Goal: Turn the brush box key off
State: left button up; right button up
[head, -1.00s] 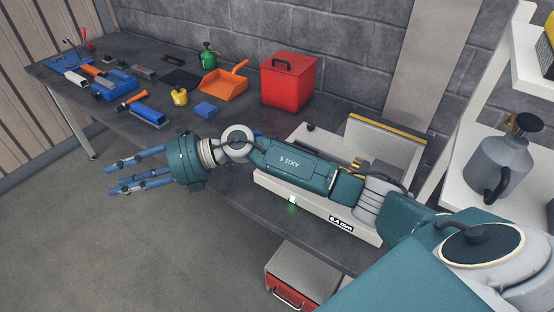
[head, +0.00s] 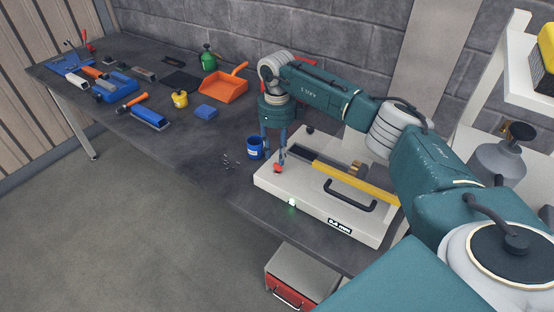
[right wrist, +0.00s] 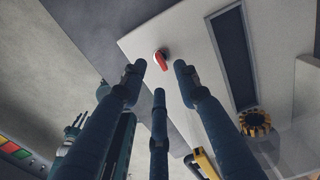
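The brush box is a pale case (head: 275,184) on the bench, with a lit green lamp (head: 292,202) on its front. The red key (head: 278,168) sits on its top near the left corner, and the right wrist view shows it too (right wrist: 161,60). My right gripper (head: 274,150) points down over the key. In the right wrist view its fingers (right wrist: 159,68) are spread, with the key between the two upper tips and small gaps visible. Contact is not visible. A small, unclear hand-like shape at the left of that view may be my left gripper (right wrist: 74,126).
A blue cup (head: 256,148) stands left of the box. An orange dustpan (head: 222,87) is farther back.

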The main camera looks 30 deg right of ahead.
aim_at(277, 165)
jog(key=shift+f+p, duration=0.55)
jog(key=shift+f, duration=1.95)
grip_shut()
